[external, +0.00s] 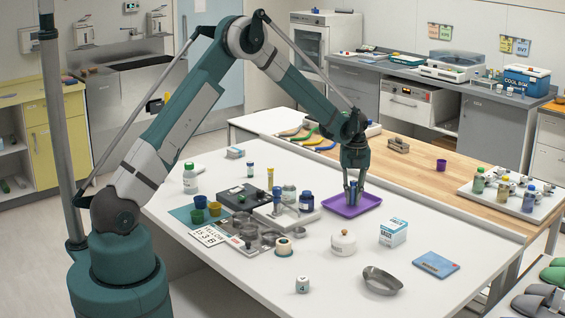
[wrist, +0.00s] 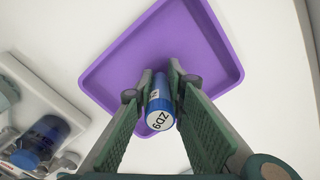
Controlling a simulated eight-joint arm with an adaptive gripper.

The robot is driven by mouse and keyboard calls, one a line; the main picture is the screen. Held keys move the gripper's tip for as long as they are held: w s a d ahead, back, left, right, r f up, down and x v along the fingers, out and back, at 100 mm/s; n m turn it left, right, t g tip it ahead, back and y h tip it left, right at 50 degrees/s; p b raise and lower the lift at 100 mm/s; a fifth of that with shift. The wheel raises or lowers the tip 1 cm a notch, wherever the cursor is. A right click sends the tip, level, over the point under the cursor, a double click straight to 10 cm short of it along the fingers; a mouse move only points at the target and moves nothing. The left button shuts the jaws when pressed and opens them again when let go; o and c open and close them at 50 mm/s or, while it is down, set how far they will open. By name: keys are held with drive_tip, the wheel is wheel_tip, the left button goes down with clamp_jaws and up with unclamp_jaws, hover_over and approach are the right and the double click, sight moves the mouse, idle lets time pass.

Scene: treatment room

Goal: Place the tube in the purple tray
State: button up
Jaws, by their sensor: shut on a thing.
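The purple tray (external: 368,200) lies on the white table, right of the middle. It also shows in the wrist view (wrist: 110,66), flat and empty apart from what my gripper holds over it. My gripper (external: 353,190) points down at the tray's left part. In the wrist view, my gripper (wrist: 160,88) is shut on a blue tube (wrist: 161,96) with a white end marked with dark characters. The tube is between the two fingers and overlaps the tray in the picture. I cannot tell whether its lower end touches the tray.
A blue-capped jar (external: 306,201) and a white rack (external: 285,214) stand left of the tray. A white box (external: 393,232) and a round white pot (external: 343,242) are in front of it. A metal kidney dish (external: 382,281) lies nearer.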

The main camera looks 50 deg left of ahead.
sight(353, 181)
drive_tip(key=shift+f, duration=0.1)
drive_tip(key=o, duration=0.9)
wheel_tip(353, 181, up, 12)
drive_tip(key=shift+r+p, duration=0.15)
drive_tip(key=shift+p, duration=0.25)
idle(0.8)
